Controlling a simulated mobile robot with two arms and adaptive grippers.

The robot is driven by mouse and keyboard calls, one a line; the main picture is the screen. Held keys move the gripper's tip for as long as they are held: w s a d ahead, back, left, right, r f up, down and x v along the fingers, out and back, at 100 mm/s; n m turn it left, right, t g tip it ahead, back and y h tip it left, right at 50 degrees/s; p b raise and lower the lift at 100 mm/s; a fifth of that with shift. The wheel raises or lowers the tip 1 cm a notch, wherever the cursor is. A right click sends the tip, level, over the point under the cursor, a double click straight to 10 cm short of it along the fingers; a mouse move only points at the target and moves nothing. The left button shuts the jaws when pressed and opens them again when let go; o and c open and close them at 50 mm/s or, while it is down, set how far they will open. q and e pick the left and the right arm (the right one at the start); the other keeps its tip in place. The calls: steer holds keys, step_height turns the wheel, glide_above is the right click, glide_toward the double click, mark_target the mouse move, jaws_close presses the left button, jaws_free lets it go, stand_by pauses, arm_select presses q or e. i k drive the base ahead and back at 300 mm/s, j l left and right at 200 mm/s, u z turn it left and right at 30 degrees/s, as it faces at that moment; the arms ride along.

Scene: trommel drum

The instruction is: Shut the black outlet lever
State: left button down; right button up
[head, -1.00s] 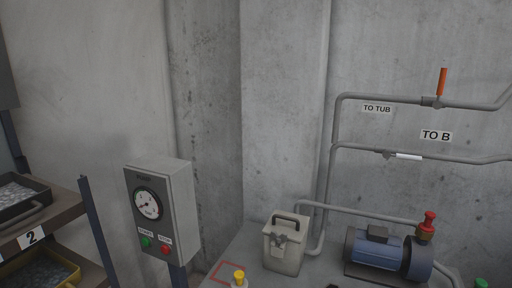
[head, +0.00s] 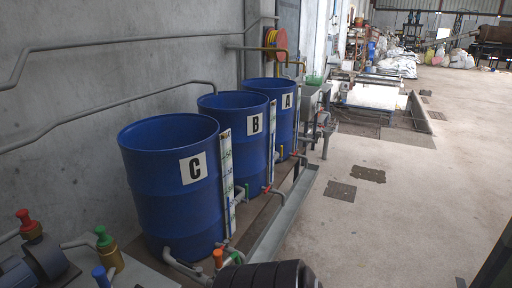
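I cannot make out a black outlet lever in the head view. Three blue drums stand in a row along the wall: drum C (head: 165,215) nearest, drum B (head: 233,145) behind it and drum A (head: 284,98) farthest. Outlet pipes come out low on their right sides. Near drum C's foot are an orange handle (head: 218,258) and a green one beside it, partly hidden. A small red handle (head: 266,188) sits by the foot of drum B. Neither of my grippers is in view.
Red-topped (head: 27,222) and green-topped (head: 104,238) valves stand at the lower left. A grey channel (head: 283,220) runs along the drums' right side. The concrete floor (head: 375,235) to its right is mostly open, with dark grates. Pipes run along the wall.

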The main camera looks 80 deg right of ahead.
mark_target(185, 264)
steer(key=z, duration=2.35)
steer(key=i+j+u, duration=0.1)
steer(key=i, duration=0.45)
steer(key=i+j+u, duration=0.15)
steer(key=i+j, duration=0.15)
steer(key=i, duration=0.25)
steer(key=k+l+u, duration=0.1)
steer(key=l, duration=0.3)
steer(key=k+l+u, duration=0.1)
steer(key=k+l, duration=0.15)
steer(key=l, duration=0.15)
steer(key=k+l, duration=0.15)
steer(key=l, duration=0.2)
steer(key=k+l+u, duration=0.15)
steer(key=l, duration=0.25)
steer(key=k, duration=0.05)
